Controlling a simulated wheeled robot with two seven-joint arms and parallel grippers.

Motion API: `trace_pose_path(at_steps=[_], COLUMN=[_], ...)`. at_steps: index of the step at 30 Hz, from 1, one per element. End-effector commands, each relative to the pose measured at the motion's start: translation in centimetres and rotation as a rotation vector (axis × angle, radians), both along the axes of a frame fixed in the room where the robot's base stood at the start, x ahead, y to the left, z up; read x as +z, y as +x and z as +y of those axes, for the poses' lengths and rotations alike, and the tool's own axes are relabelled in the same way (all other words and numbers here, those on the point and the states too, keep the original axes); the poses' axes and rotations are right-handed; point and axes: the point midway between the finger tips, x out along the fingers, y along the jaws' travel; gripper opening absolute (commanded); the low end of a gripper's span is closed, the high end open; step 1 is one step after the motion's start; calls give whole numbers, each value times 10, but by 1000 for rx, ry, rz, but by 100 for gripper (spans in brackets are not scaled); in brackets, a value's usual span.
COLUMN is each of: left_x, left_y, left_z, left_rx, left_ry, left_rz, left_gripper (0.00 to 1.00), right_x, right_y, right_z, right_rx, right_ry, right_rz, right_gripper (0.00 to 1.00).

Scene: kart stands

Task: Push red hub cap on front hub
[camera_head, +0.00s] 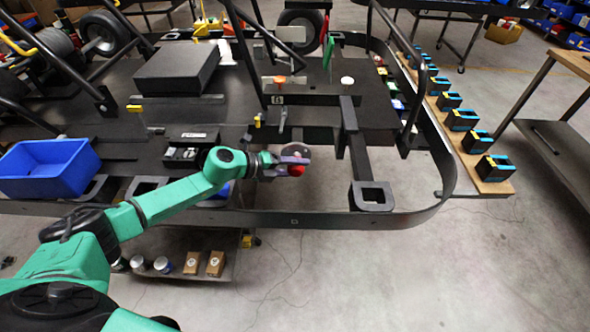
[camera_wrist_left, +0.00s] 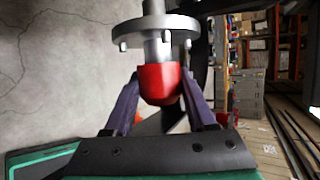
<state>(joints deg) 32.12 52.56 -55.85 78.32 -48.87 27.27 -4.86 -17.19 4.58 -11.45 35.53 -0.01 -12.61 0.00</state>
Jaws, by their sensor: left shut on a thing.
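My left gripper (camera_head: 294,160) is shut on the red hub cap (camera_head: 297,170) beside the kart frame. In the left wrist view, the red cap (camera_wrist_left: 158,82) sits between the two purple fingers of this gripper (camera_wrist_left: 160,84). Directly beyond it is the silver front hub (camera_wrist_left: 157,34), with a round flange, studs and a short stub facing the cap. The cap lines up with the stub and its far edge meets the stub's end in the picture. I cannot tell how far it is seated. My right gripper is not in view.
The black kart frame (camera_head: 352,140) and its curved bumper (camera_head: 440,160) surround the work spot. A blue bin (camera_head: 48,167) stands left, and a black box (camera_head: 176,70) sits behind. Several small jars and boxes (camera_head: 192,262) lie on a lower shelf. Floor right of the gripper is open.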

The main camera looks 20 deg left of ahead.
Motion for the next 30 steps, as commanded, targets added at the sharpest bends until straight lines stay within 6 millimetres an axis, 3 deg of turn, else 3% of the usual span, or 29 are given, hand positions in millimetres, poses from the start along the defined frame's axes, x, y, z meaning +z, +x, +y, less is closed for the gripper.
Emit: trace_pose_path(at_steps=[26,27,29,30], left_x=[0,0,0,0], left_y=[22,21,21,21], left_z=[5,5,5,5], left_rx=[0,0,0,0], left_ry=[1,1,1,1], left_rz=[-1,-1,-1,-1], left_gripper=[4,68,91,91], right_x=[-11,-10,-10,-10], right_y=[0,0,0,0], right_z=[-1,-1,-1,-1], right_rx=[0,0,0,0], right_ry=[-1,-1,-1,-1], right_rz=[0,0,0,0], right_gripper=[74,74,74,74])
